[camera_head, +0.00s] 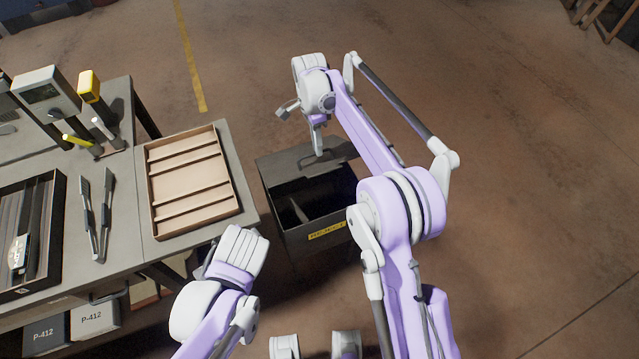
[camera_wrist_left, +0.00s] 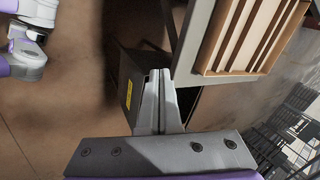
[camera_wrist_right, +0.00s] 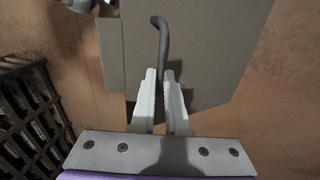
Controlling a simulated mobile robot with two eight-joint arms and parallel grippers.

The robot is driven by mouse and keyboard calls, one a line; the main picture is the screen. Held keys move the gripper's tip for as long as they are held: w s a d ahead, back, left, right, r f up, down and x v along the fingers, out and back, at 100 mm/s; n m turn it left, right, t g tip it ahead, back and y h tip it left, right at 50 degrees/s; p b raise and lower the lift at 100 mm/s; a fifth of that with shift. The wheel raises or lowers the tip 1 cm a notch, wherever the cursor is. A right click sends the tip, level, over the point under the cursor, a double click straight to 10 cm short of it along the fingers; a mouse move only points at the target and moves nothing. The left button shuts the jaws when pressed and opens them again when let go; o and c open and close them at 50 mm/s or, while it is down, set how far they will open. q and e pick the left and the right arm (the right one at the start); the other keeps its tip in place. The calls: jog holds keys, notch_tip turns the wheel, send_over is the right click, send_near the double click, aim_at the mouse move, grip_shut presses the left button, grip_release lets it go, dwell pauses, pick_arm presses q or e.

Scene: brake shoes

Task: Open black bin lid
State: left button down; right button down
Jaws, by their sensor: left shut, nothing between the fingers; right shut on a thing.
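The black bin (camera_head: 283,238) stands on the floor right of the workbench, with a yellow REJECT label (camera_head: 327,230) on its front. Its lid (camera_head: 338,153) is raised at the far side and the dark inside shows, with something long in it that I cannot identify. My right gripper (camera_head: 318,148) is at the lid. In the right wrist view its fingers (camera_wrist_right: 160,92) are shut on the curved dark lid handle (camera_wrist_right: 160,40). My left gripper (camera_wrist_left: 160,90) is shut and empty, near the workbench edge. The bin also shows beyond it in the left wrist view (camera_wrist_left: 128,75).
The workbench (camera_head: 150,252) holds a wooden divided tray (camera_head: 158,222), a pair of long tongs or calipers (camera_head: 95,215), a black tray (camera_head: 57,225) and a gauge stand (camera_head: 50,95). Boxes marked P-412 (camera_head: 94,320) sit below. Floor right of the bin is clear.

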jog(key=shift+w+a+f, duration=0.15)
jog(key=shift+a+f, duration=0.05)
pick_arm(q)
jog(key=w+d+f+m+t+y, duration=0.15)
jog(key=d+m+t, duration=0.25)
jog(key=d+m, duration=0.7)
jog(key=w+d+f+m+t+y, duration=0.1)
jog(key=w+d+m+t, duration=0.25)
jog(key=d+m, duration=0.75)
jog(key=w+a, duration=0.3)
jog(key=w, duration=0.7)
jog(key=shift+a+f, duration=0.25)
jog(key=shift+a, duration=0.15)
jog(key=shift+t+h, duration=0.25)
